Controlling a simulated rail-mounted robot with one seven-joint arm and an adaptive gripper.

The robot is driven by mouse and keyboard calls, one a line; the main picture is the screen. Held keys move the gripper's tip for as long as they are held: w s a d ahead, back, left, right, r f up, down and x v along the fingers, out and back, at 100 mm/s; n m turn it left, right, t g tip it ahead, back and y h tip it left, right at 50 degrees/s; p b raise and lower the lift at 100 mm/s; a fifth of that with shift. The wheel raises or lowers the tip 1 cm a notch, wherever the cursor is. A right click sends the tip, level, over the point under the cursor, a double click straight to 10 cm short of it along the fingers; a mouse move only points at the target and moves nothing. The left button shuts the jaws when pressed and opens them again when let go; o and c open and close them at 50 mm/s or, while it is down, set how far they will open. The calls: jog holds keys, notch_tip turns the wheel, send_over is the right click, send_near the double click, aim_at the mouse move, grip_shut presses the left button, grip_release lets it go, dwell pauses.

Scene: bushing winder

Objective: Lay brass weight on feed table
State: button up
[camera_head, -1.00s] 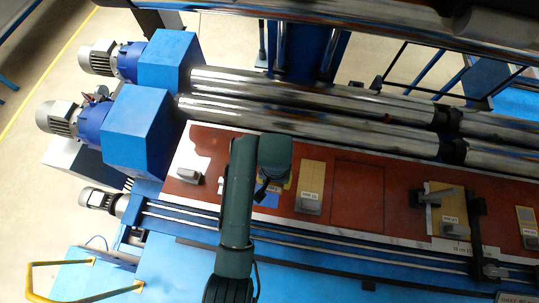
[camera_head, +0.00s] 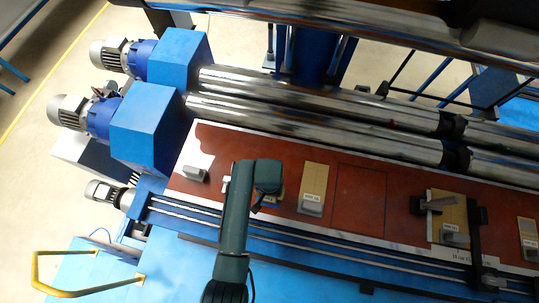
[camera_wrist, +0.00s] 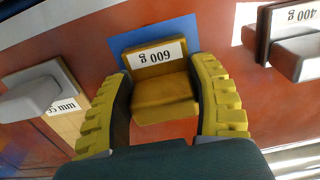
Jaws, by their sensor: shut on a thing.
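The brass weight (camera_wrist: 165,95) is a gold block with a white "600 g" label, upside down in the wrist view. My gripper (camera_wrist: 165,115) is shut on it, one yellow ridged finger along each side. Behind the weight shows a blue patch (camera_wrist: 125,42) on the red-brown feed table (camera_wrist: 95,75). I cannot tell whether the weight touches the table. In the head view the feed table (camera_head: 360,190) runs below the rollers, and my arm's end hides most of the gripper and weight.
A grey block labelled 400 g (camera_wrist: 290,45) stands on the right in the wrist view. A grey piece on a tan plate (camera_wrist: 35,95) is at left. Steel rollers (camera_head: 320,115) run behind the table. A bare red stretch (camera_head: 360,200) lies right of the tan plate.

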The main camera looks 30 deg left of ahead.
jog(key=o, duration=0.8)
jog(key=shift+f, duration=0.2)
jog(key=o, duration=0.4)
jog(key=shift+o, duration=0.2)
jog(key=shift+r, duration=0.15)
